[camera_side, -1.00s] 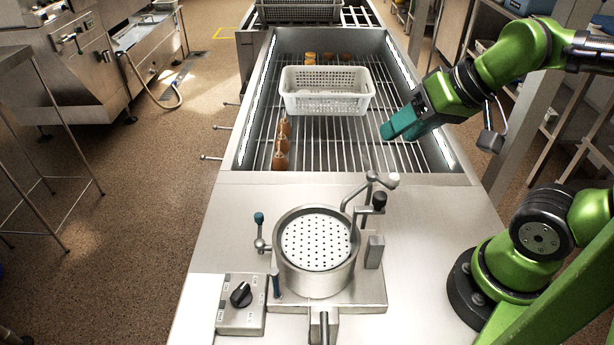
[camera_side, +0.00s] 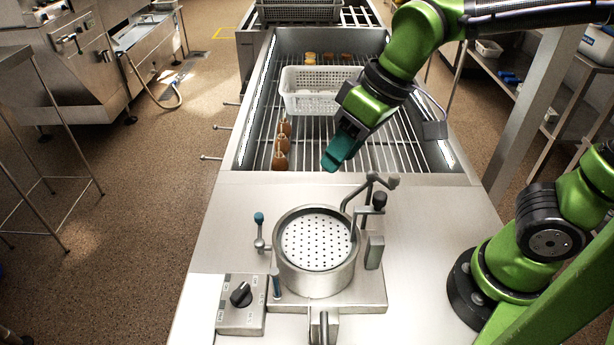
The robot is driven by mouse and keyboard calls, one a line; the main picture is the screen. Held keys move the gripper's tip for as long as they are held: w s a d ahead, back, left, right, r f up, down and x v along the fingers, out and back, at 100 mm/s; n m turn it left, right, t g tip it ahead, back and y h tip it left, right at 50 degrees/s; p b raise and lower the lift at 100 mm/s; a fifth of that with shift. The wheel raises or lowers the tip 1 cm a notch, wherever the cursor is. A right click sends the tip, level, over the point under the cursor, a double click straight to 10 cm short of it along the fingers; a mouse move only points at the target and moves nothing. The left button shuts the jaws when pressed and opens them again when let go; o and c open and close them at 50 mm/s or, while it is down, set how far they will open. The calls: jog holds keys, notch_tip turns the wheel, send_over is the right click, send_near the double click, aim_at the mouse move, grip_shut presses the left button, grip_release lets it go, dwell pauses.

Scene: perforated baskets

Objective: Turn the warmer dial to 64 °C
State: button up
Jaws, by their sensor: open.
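The warmer dial (camera_side: 240,294) is a black knob on a grey metal box (camera_side: 240,319) at the front left of the steel counter. Small markings ring the knob but are too small to read. My gripper (camera_side: 332,166) has teal fingers. It hangs over the front part of the wire-rack bay, up and to the right of the dial and well apart from it. Its fingers look open with nothing between them, though they overlap in this view.
A round steel pot with a perforated plate (camera_side: 316,243) stands right of the dial, with a teal-tipped lever (camera_side: 259,218) and a bent pipe (camera_side: 372,183) beside it. A white perforated basket (camera_side: 325,106) sits on the rack (camera_side: 390,151). Brown pieces (camera_side: 281,150) line the rack's left.

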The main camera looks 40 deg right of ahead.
aim_at(240, 290)
jog(key=w+a+f+n+g+h, duration=0.1)
jog(key=w+a+n+g+h, duration=0.1)
jog(key=a+n, duration=0.8)
jog(key=w+a+f+n+g+h, duration=0.1)
jog(key=a+n, duration=0.8)
jog(key=a, duration=0.1)
notch_tip(240, 290, down, 17)
jog(key=shift+r, duration=0.15)
grip_shut()
